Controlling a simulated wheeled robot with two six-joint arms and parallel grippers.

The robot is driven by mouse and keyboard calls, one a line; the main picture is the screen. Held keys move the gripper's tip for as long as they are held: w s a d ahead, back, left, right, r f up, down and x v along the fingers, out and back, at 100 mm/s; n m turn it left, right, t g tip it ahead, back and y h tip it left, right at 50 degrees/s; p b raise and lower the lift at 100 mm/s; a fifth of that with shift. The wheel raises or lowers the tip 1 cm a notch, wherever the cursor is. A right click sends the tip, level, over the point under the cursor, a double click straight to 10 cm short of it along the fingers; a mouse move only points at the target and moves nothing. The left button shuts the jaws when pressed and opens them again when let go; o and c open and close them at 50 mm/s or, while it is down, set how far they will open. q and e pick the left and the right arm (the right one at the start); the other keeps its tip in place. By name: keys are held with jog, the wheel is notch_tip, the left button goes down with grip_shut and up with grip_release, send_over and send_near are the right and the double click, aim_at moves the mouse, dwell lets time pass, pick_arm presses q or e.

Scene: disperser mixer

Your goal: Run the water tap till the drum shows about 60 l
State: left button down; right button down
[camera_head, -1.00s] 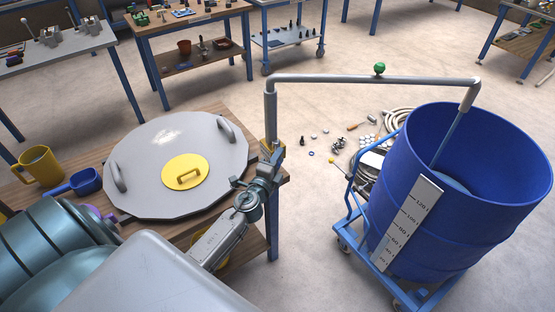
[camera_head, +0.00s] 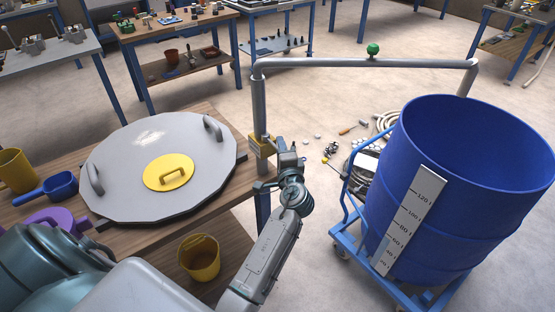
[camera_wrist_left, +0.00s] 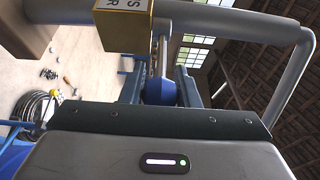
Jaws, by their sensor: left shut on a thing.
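The blue drum (camera_head: 465,190) stands at right. Its white scale (camera_head: 412,218) carries marks up to 120 l. A pale blue column (camera_head: 384,247) low on it seems to end close to the 60 mark; it is too small to read exactly. The grey tap pipe (camera_head: 360,63) rises at the table edge and reaches over the drum. No stream shows below its spout (camera_head: 466,82). My left gripper (camera_head: 277,172) is beside the post's yellow block (camera_head: 262,145), also in the left wrist view (camera_wrist_left: 122,25). It is shut on a blue handle (camera_wrist_left: 157,90) below that block. My right gripper is out of view.
A round grey lid (camera_head: 200,135) with a yellow centre lies on the wooden table. A yellow bucket (camera_head: 200,258) is below the table edge. The drum rests on a blue trolley (camera_head: 350,240). Hoses and small parts lie on the floor behind it. Floor between table and trolley is clear.

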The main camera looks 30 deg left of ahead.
pick_arm(q)
jog(key=shift+w+d+f+n+g+y+b, duration=0.1)
jog(key=shift+w+n+g+y+b, duration=0.1)
jog(key=shift+n+g+y+b, duration=0.25)
jog(key=c, duration=1.1)
grip_release()
